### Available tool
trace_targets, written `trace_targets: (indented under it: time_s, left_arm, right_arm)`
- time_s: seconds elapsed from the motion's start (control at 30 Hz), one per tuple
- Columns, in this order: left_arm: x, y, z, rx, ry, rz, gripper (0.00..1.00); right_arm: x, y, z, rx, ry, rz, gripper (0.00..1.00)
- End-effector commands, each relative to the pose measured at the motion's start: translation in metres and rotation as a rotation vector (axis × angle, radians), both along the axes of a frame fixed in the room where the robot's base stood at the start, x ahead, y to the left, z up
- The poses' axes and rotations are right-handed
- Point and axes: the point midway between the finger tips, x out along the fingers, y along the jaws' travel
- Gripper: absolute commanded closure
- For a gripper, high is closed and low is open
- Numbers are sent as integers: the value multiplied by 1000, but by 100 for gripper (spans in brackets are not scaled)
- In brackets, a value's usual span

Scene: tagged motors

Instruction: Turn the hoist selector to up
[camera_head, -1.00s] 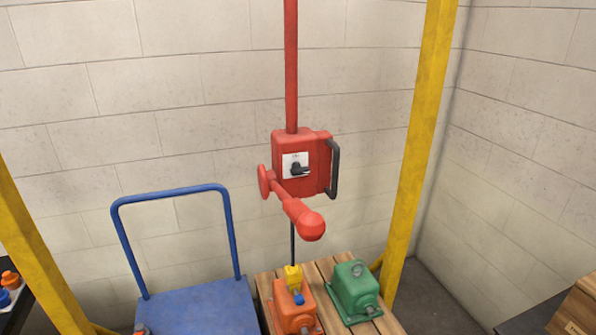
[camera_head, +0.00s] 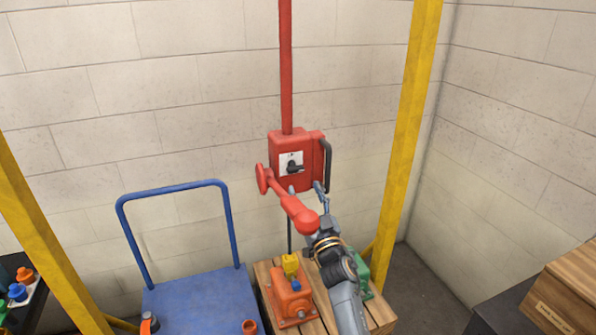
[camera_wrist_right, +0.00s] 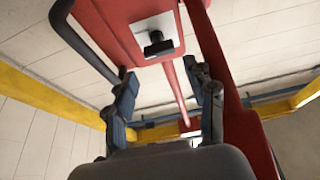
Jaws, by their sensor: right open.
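The hoist control box (camera_head: 283,143) is red and hangs on a red vertical pole. Its black selector knob (camera_head: 294,168) sits on a white plate, its grip lying roughly sideways. Labels on the plate are too small to read. My right gripper (camera_head: 305,188) is open and empty, just below the knob and in front of the box's lower part. In the right wrist view, the knob (camera_wrist_right: 158,45) is ahead of the open gripper (camera_wrist_right: 163,82), seen from below, and the fingers do not touch it. My left gripper is not in view.
A red arm with a rounded end (camera_head: 299,213) juts out beside my right gripper. A black handle (camera_head: 327,165) is on the box's right side. Below stand an orange motor (camera_head: 291,295), a partly hidden green motor (camera_head: 362,272) and a blue cart (camera_head: 200,305).

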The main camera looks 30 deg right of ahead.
Motion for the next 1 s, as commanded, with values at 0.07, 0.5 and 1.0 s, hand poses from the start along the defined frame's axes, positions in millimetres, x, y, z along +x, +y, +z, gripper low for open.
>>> trace_targets:
  time_s: [0.07,0.5,1.0]
  left_arm:
    - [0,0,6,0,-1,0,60]
    - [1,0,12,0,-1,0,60]
    - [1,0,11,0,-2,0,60]
  right_arm:
    - [16,-4,10,0,-1,-1,45]
    - [58,-14,24,1,2,-1,45]
    - [59,-14,24,0,2,0,86]
